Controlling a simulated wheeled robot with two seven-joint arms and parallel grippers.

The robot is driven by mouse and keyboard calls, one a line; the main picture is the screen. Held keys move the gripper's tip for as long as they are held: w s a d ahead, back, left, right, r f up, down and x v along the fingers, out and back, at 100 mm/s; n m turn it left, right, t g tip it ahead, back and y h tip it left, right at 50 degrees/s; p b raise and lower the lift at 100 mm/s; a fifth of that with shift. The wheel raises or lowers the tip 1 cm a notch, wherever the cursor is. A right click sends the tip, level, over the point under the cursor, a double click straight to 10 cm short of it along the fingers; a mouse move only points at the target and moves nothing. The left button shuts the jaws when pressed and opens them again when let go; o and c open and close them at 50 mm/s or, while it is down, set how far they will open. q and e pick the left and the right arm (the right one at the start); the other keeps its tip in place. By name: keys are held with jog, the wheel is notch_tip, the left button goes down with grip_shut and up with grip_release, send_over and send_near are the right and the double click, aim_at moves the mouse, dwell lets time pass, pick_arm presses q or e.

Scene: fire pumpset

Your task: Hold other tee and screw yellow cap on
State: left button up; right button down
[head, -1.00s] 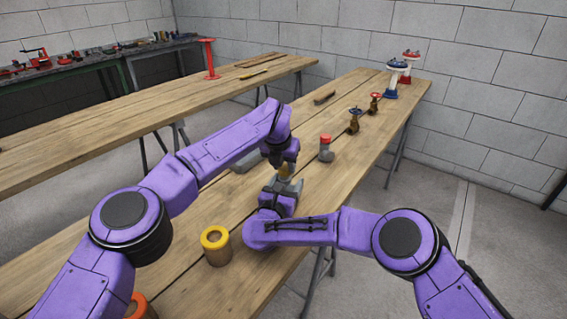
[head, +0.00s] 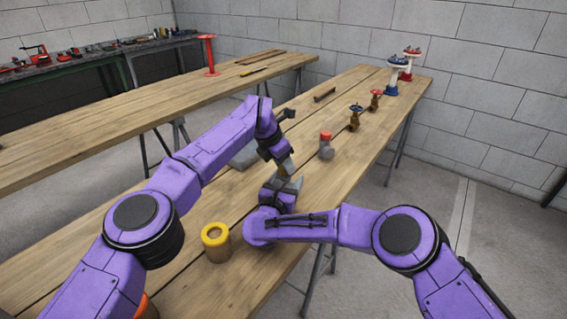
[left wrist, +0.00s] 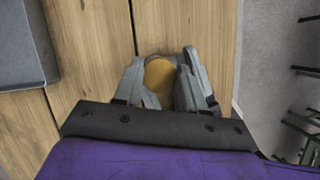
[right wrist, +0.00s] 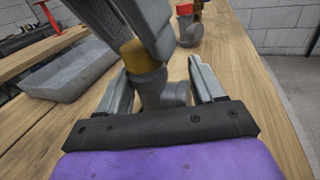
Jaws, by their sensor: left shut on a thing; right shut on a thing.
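A grey tee (right wrist: 165,93) stands between the fingers of my right gripper (right wrist: 162,88), which is shut on it above the bench. A yellow cap (right wrist: 139,56) sits at the tee's upper opening; I cannot tell how far it is threaded on. My left gripper (left wrist: 162,82) is shut on the cap (left wrist: 160,76) from above, and its fingers hide part of it. In the head view my left gripper (head: 284,165) meets my right gripper (head: 285,185) from above, and cap and tee are mostly hidden. Another grey tee with a red cap (head: 326,146) stands upright on the bench beyond.
A grey tray (right wrist: 72,77) lies on the bench to the left of the grippers. A yellow-rimmed container (head: 216,243) stands near, with an orange one (head: 147,308) partly hidden behind my left arm. Valves (head: 354,118) stand farther along the wooden bench (head: 345,95).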

pick_arm(q)
jog(key=o, duration=1.7)
jog(key=shift+c, duration=0.2)
jog(key=v, duration=1.2)
pick_arm(e)
jog(key=shift+c, duration=0.3)
grip_release()
pick_arm(q)
jog(key=shift+f+b, duration=0.8)
pick_arm(e)
jog(key=v, duration=1)
jog(key=shift+s+a, duration=0.1)
jog(key=shift+s, duration=0.1)
